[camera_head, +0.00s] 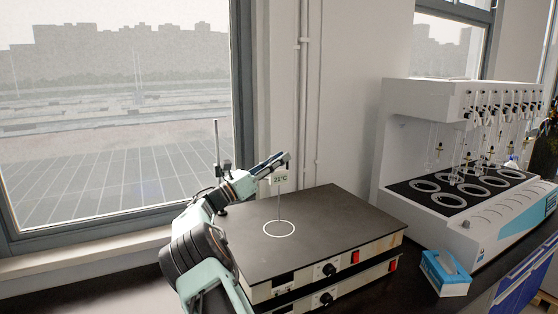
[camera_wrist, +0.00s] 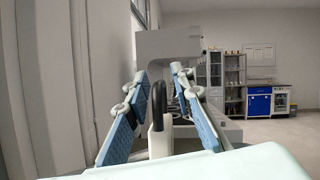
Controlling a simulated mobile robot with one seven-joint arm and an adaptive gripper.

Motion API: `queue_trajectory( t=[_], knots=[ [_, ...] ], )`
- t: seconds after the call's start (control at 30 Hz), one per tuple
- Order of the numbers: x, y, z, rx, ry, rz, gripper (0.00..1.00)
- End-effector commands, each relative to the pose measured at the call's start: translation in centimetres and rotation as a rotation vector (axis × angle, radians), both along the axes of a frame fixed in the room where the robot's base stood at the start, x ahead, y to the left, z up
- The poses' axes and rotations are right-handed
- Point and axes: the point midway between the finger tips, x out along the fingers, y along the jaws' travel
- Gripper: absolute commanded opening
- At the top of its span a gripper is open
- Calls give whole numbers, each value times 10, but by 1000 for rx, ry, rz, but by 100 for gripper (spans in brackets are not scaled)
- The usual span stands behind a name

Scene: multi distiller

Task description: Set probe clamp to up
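A thin upright rod (camera_head: 217,150) stands at the back left of the hot plate, partly behind my arm. My gripper (camera_head: 277,161) is just above the display, above the plate's left half. In the wrist view its two blue fingers (camera_wrist: 158,75) are apart, with a dark curved piece (camera_wrist: 158,100) and a pale block (camera_wrist: 160,140) between them. These look like part of the probe clamp; I cannot tell whether the fingers touch them.
The black hot plate (camera_head: 335,222) has knobs and red switches along its front. A white distiller (camera_head: 425,112) with glassware stands to the right. A blue-and-white box (camera_head: 444,274) sits in front of it. A window and wall bound the back.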

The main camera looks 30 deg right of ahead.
Motion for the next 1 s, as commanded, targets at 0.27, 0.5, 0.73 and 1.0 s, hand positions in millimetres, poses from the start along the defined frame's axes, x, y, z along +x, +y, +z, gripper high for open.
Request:
queue_trajectory(
  t=[0.27, 0.5, 0.73, 1.0],
  knots=[
    [0, 0, 0, 0, 0, -1, 0],
    [-1, 0, -1, 1, 0, -2, 0],
    [-1, 0, 27, 0, -3, -1, 0],
    [-1, 0, 86, -2, -4, -1, 0]
  ],
)
